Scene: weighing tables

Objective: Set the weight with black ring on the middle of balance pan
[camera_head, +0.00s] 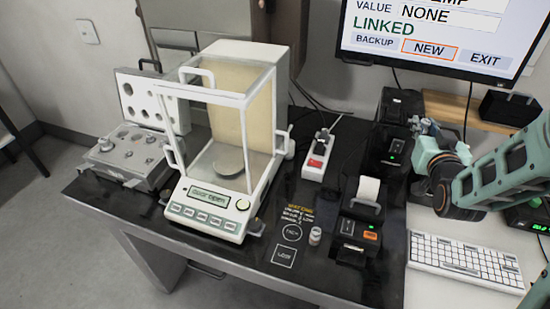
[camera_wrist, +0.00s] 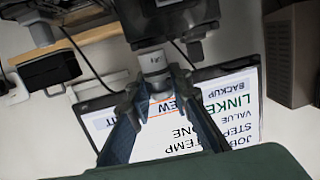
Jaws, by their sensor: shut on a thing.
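My gripper (camera_head: 424,128) is at the right, beside the black boxes and well to the right of the balance. In the wrist view, my gripper (camera_wrist: 155,88) is shut on a small silver-white cylinder (camera_wrist: 153,64), which looks like a weight. The round grey balance pan (camera_head: 229,161) inside looks empty. Another small pale cylinder (camera_head: 315,236) stands on the black table, right of the balance.
An open weight case (camera_head: 130,160) lies left of the balance. A printer (camera_head: 362,220), a red-switched power strip (camera_head: 317,158) and black boxes (camera_head: 390,150) stand to its right. A keyboard (camera_head: 465,260) lies at the right. A monitor (camera_head: 440,35) hangs behind.

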